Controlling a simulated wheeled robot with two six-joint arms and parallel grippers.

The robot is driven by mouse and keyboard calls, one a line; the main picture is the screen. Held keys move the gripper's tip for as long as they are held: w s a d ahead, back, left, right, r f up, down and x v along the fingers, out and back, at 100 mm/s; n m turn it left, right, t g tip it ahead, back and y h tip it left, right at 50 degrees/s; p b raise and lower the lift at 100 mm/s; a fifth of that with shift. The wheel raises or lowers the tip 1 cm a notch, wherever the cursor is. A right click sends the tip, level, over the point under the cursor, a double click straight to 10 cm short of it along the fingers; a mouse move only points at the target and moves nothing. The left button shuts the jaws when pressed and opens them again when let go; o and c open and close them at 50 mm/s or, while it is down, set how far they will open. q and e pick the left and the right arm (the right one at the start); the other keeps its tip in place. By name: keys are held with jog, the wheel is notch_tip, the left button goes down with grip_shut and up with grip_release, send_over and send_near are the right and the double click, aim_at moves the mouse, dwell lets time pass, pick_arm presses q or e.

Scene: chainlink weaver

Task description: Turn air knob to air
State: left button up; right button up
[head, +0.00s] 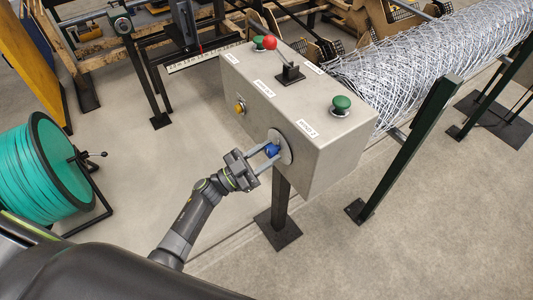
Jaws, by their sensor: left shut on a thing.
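The air knob (271,150) is a blue knob on a round grey plate (284,146) on the front face of the metal control box (318,150). My left gripper (268,152) reaches it from the lower left and is shut on it, with a finger on either side. The knob's pointer and the markings on its plate are too small or hidden to read. My right gripper does not show.
A teal reel (45,170) stands at left; a wire mesh roll (430,55) lies behind. The floor at lower right is clear.

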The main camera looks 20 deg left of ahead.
pick_arm(q)
jog(key=m+g, duration=0.1)
jog(key=m, duration=0.2)
jog(key=m+g, duration=0.1)
jog(key=m, duration=0.1)
jog(key=shift+a+m+g+h, duration=0.1)
jog(key=shift+m+g+h, duration=0.3)
jog(key=m+g, duration=0.2)
jog(key=m, duration=0.3)
jog(key=shift+r+m, duration=0.15)
jog(key=shift+m, duration=0.15)
jog(key=m+g, duration=0.1)
jog(key=m, duration=0.1)
jog(key=m+g+y, duration=0.1)
jog(key=m, duration=0.2)
jog(key=shift+w+r, duration=0.1)
jog(key=shift+r, duration=0.05)
jog(key=shift+m+y+p, duration=0.5)
jog(key=shift+m+y, duration=0.1)
jog(key=shift+m, duration=0.8)
jog(key=o, duration=1)
jog(key=shift+c, duration=0.2)
jog(key=shift+a, duration=0.1)
